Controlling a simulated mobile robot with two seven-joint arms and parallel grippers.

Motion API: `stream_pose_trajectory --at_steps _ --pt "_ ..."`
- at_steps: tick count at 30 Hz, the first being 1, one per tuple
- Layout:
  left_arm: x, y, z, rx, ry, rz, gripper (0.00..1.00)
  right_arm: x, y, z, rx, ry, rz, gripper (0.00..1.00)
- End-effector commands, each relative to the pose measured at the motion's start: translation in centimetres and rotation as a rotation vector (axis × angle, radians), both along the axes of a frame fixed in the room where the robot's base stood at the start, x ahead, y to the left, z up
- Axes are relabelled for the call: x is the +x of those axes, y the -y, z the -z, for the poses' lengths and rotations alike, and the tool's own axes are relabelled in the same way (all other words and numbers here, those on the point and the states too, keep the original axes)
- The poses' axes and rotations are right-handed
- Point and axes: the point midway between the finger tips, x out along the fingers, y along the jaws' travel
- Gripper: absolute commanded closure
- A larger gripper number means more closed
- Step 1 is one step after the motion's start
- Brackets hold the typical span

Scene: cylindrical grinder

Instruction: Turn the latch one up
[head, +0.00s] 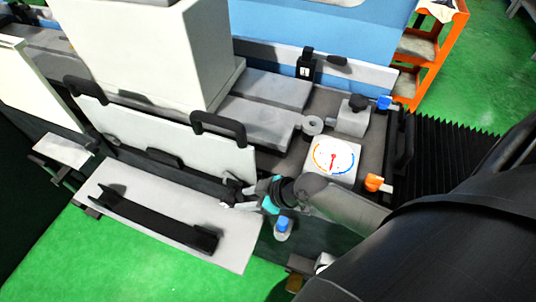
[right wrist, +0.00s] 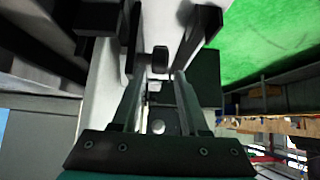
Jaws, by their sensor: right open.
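My right gripper (head: 236,198) reaches in from the right to the lower right corner of the pale cover panel. It is open, and nothing shows gripped. A small dark latch-like part (head: 231,187) sits at that corner, right by the fingertips and partly hidden by them. In the right wrist view my two fingers (right wrist: 158,80) point forward, apart, with a small dark knob-like part (right wrist: 160,59) between and beyond their tips. I cannot tell whether they touch it, nor which latch is latch one. My left gripper is not in view.
The cover panel (head: 180,140) has black handles (head: 218,128) on its top edge. Below it is a grey flap (head: 150,215) with a long black bar (head: 155,222).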

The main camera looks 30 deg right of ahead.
Motion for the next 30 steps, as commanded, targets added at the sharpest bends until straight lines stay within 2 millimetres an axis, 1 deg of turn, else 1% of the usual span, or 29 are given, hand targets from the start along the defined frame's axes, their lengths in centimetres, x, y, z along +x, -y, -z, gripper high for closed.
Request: stream_pose_trajectory --at_steps 1,6,10,13,20,30 --pt "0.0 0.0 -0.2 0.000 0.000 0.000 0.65 -0.7 0.5 -0.7 -0.003 -0.001 -0.003 0.56" --pt "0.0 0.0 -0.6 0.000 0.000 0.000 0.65 -2.5 1.8 -3.0 -0.002 -0.002 -0.004 0.56" --pt "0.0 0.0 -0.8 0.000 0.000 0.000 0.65 -3.7 2.8 -4.7 -0.001 -0.002 -0.003 0.56" --pt "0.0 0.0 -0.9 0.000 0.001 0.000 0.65 -4.4 3.4 -5.5 -0.002 -0.001 -0.001 0.56" --pt "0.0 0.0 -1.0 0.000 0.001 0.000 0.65 -5.1 3.9 -6.3 0.000 -0.001 -0.001 0.56" --pt "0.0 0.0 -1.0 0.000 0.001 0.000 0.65 -5.0 3.9 -6.4 0.000 0.000 0.000 0.56"
